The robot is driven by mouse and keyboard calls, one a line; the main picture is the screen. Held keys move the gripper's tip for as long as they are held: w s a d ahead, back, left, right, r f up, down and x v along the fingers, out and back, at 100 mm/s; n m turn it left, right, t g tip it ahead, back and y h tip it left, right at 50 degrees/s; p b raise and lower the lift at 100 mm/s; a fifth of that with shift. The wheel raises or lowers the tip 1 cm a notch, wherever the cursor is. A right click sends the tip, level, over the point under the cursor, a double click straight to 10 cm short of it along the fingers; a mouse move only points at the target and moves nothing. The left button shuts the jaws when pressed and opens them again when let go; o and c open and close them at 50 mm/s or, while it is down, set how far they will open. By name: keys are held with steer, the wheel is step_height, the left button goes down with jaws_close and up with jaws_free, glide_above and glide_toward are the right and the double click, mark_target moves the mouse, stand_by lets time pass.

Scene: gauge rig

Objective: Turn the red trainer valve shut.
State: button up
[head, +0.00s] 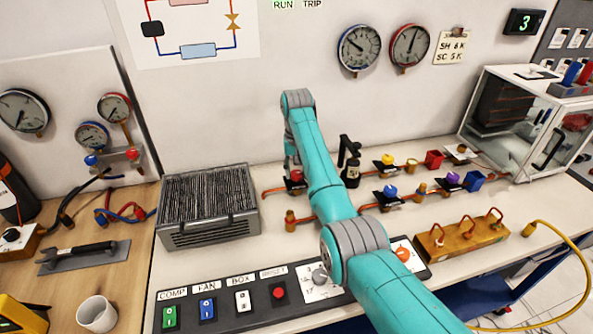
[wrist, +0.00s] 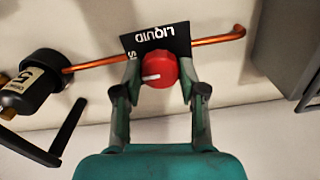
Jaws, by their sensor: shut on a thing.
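The red valve knob (wrist: 159,71) sits on a copper pipe (wrist: 98,66) in front of a black label reading "LIQUID" (wrist: 160,40), which appears upside down in the wrist view. A white pointer line on the knob points left in that view. My gripper (wrist: 159,78) has one finger on each side of the knob and is shut on it. In the head view the red knob (head: 296,175) shows at the end of my teal arm, below my gripper (head: 292,168). The arm hides part of the pipe behind it.
A black cylinder fitting (head: 351,172) stands just right of the knob. A grey finned unit (head: 208,205) stands to the left. Yellow (head: 388,159), blue (head: 390,190) and purple (head: 453,178) knobs line the pipes to the right. A switch panel (head: 245,304) runs along the front.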

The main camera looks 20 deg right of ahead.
mark_target(297, 173)
steer(key=o, duration=1.1)
steer(key=shift+o, duration=0.2)
steer(key=shift+r, duration=0.1)
steer(key=shift+r, duration=3.65)
